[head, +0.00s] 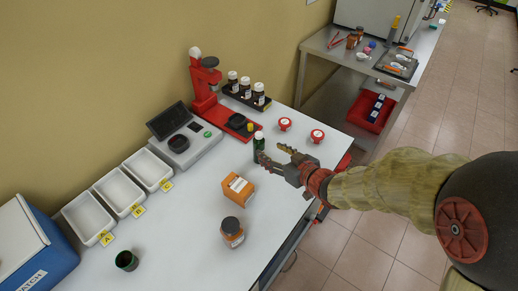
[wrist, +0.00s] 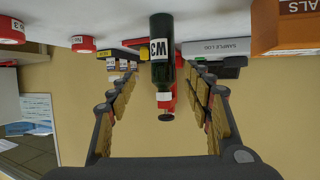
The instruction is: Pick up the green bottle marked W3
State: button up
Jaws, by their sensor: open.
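An orange box (head: 238,188) and an orange jar with a dark lid (head: 232,232) stand nearer on the table. Red round items (head: 317,136) lie to the right. A red press (head: 205,85), a scale (head: 185,142) and a rack of small bottles (head: 246,93) stand behind.

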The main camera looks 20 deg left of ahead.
aim_at(262, 147)
jog(key=shift+a+f, duration=0.2)
jog(key=shift+a, duration=0.2)
jog(key=shift+b+x, duration=0.45)
jog(key=shift+x, duration=0.5)
jog(key=shift+r+b+x, duration=0.1)
jog(key=shift+b+x, duration=0.5)
jog(key=shift+x, duration=0.7)
jog(key=shift+r+b+x, duration=0.15)
jog(key=shift+b+x, duration=0.45)
jog(key=shift+x, duration=0.75)
jog(key=shift+w, duration=0.1)
jog(key=c, duration=0.3)
grip_shut()
